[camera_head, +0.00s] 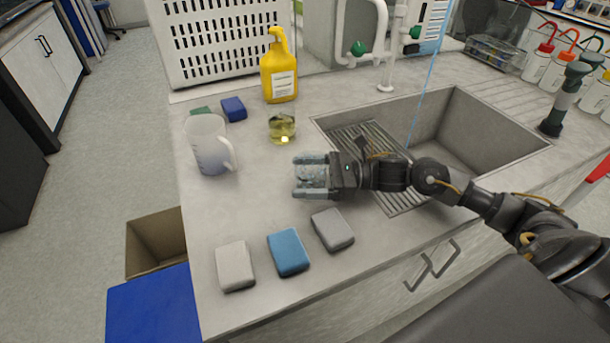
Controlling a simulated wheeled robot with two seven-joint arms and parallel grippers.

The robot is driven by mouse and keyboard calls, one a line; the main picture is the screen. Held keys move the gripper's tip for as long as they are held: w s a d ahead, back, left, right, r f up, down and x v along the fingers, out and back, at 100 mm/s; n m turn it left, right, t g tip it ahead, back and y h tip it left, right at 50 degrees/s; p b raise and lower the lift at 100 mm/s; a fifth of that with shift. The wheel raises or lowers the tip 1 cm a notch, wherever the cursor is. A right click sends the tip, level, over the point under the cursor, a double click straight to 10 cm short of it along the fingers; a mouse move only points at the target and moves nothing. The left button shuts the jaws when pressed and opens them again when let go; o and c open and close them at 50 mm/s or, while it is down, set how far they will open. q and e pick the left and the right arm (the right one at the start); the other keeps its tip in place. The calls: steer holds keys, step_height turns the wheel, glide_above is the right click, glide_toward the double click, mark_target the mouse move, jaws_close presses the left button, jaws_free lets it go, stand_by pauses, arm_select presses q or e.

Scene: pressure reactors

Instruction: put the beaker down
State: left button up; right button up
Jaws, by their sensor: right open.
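A small glass beaker (282,127) with yellowish liquid stands upright on the grey counter (265,195), in front of a yellow pump bottle (280,72). My right gripper (298,176) is open and empty, with its fingers pointing left, over the counter just below the beaker in the picture. It is apart from the beaker. My left gripper is not in view.
A white jug (209,145) stands left of the beaker. Three sponges, white (235,266), blue (288,252) and grey (332,229), lie near the front edge. A sink (455,130) with running water is at right. A blue sponge (233,109) lies behind the jug.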

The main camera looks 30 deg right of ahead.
steer(key=shift+r, duration=0.1)
steer(key=b+v, duration=0.1)
steer(key=v, duration=0.8)
steer(key=shift+s+d+b, duration=0.2)
steer(key=shift+d+b, duration=0.15)
steer(key=shift+b, duration=0.05)
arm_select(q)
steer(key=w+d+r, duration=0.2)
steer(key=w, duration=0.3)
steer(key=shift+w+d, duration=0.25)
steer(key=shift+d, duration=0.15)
arm_select(e)
steer(key=shift+v, duration=1.1)
